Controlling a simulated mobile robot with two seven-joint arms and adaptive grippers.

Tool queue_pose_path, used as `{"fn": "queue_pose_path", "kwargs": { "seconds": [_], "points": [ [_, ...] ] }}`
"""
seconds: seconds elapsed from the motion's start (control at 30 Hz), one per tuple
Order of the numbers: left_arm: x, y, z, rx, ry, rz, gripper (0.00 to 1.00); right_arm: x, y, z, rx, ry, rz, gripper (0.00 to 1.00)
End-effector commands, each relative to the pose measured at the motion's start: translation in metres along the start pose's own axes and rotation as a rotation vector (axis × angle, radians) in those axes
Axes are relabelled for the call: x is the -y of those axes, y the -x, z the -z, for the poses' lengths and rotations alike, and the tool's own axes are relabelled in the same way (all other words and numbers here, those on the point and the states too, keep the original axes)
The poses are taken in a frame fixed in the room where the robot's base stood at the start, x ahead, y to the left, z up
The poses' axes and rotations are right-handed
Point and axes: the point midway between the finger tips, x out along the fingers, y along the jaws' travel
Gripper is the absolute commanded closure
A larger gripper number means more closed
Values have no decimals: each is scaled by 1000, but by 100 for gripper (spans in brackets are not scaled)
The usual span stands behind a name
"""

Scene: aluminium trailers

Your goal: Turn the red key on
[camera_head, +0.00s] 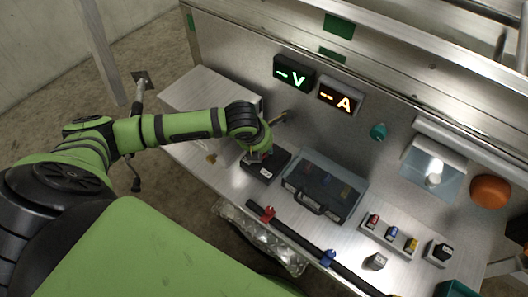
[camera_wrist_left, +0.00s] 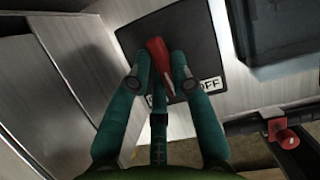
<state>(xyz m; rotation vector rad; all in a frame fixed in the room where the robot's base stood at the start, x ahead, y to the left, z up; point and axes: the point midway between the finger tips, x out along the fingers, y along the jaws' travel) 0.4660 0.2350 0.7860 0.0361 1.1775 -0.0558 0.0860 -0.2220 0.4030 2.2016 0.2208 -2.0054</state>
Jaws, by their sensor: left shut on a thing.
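The red key (camera_wrist_left: 157,50) stands on a black switch plate in the left wrist view, its handle between my two finger pads. My left gripper (camera_wrist_left: 160,74) is shut on it. A white label reading "OFF" (camera_wrist_left: 210,83) shows right of the key. Another label beside it is mostly hidden by the key and fingers. In the head view the black switch box (camera_head: 272,172) lies on the metal bench, and my left gripper (camera_head: 258,155) is over its far left part. The key is hidden there by the gripper. My right gripper is not in view.
A grey lidded case (camera_head: 324,184) with a handle stands close right of the switch box. A metal box (camera_head: 205,92) is at the left. Lit V (camera_head: 292,75) and A (camera_head: 340,98) displays are on the wall behind. Small coloured switches (camera_head: 392,233) are further right.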

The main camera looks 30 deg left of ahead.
Motion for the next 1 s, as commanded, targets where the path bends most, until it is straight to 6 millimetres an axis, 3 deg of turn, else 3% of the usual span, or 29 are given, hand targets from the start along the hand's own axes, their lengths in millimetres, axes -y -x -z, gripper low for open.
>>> {"fn": "queue_pose_path", "kwargs": {
  "seconds": [0.03, 0.5, 1.0],
  "points": [
    [-2, -5, 2, 2, -41, 16, 100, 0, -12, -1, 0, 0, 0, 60],
    [-3, -6, -2, 2, -448, 184, 100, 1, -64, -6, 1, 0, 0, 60],
    [-3, -4, -5, 0, -752, 310, 100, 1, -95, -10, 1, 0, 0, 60]
  ]
}}
